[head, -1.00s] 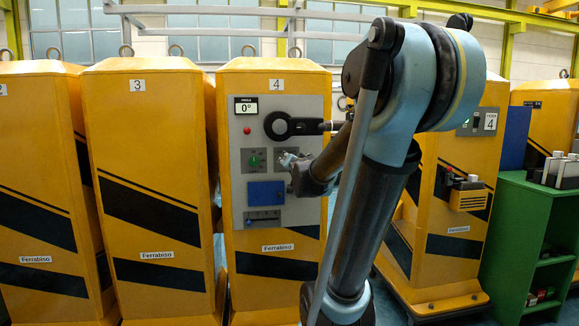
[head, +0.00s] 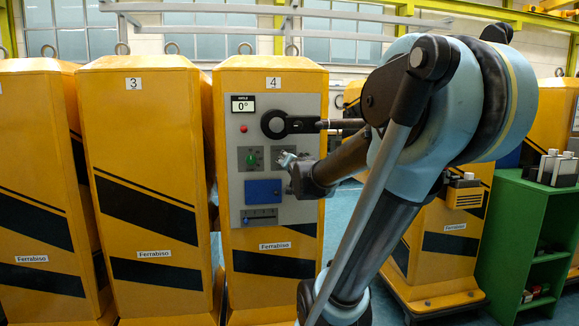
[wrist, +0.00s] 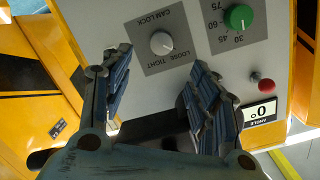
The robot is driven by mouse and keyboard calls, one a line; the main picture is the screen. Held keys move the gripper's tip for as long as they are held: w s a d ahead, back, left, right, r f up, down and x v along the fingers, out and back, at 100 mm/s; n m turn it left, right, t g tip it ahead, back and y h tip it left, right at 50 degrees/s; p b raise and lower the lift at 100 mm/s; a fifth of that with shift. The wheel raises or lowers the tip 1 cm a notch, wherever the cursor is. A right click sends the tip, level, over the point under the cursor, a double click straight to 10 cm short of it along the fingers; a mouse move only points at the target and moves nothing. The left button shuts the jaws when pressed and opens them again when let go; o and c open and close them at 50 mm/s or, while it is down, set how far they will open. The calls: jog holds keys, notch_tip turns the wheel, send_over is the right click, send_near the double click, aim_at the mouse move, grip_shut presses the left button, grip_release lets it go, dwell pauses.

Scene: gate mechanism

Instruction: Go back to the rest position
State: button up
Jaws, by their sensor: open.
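My gripper (head: 290,160) is in front of the grey control panel (head: 234,198) on yellow cabinet 4. In the wrist view my gripper (wrist: 152,82) is open, its two fingers apart with nothing between them. Just beyond the fingertips is the white cam lock knob (wrist: 162,43), labelled loose and tight; I see no contact. The green knob (head: 253,161) sits left of my gripper in the head view, and it also shows in the wrist view (wrist: 238,18). The angle display (head: 243,104) reads 0°. The black round-ended lever (head: 275,124) lies horizontally above.
The panel also has a red button (head: 243,128), a blue plate (head: 263,192) and a slider (head: 260,217). Yellow cabinet 3 (head: 150,110) stands to the left. A green shelf (head: 510,230) stands at the right. Open floor shows behind my arm.

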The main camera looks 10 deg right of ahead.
jog(key=s+d+f+n+g+h, duration=0.1)
jog(key=s+d+f+n+g, duration=0.15)
jog(key=s+f+g, duration=1)
jog(key=s+a+f+n+g, duration=0.1)
jog(key=s+f+n, duration=0.1)
jog(key=s+f, duration=0.5)
jog(key=s+f+n+g+y, duration=0.1)
jog(key=s+f+n, duration=0.1)
jog(key=s+f, duration=0.5)
jog(key=s, duration=0.6)
jog(key=shift+a+f, duration=0.3)
jog(key=shift+a, duration=0.1)
jog(key=shift+w, duration=0.1)
jog(key=shift+w+f, duration=0.2)
jog(key=shift+w, duration=0.25)
